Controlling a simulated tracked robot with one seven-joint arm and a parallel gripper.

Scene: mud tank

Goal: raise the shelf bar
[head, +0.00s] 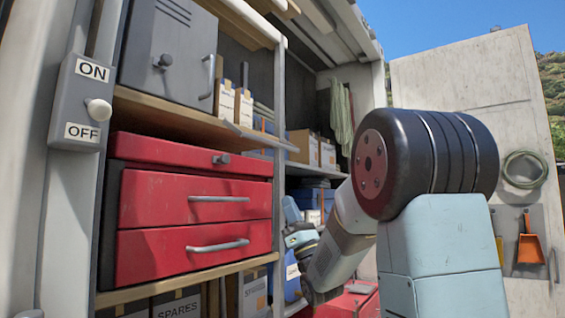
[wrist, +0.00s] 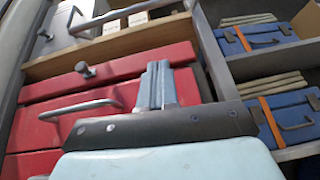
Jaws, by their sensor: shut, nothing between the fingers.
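The shelf bar (head: 258,137) is a thin grey bar along the front of the wooden shelf above the red drawer chest, slanting down to the right in the head view. A grey bar that looks like it (wrist: 125,15) crosses the top of the wrist view, in front of small boxes. My gripper (wrist: 158,68) is shut and empty, its grey fingers in front of the red chest and below that bar, apart from it. In the head view my arm reaches toward the shelves, and I cannot make out the fingertips there.
The red drawer chest (head: 195,210) has protruding handles. A grey locker (head: 170,55) stands on the shelf above. An ON/OFF switch (head: 98,109) is at left. A cabinet post (head: 279,130) and blue cases (wrist: 250,38) lie right of the chest.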

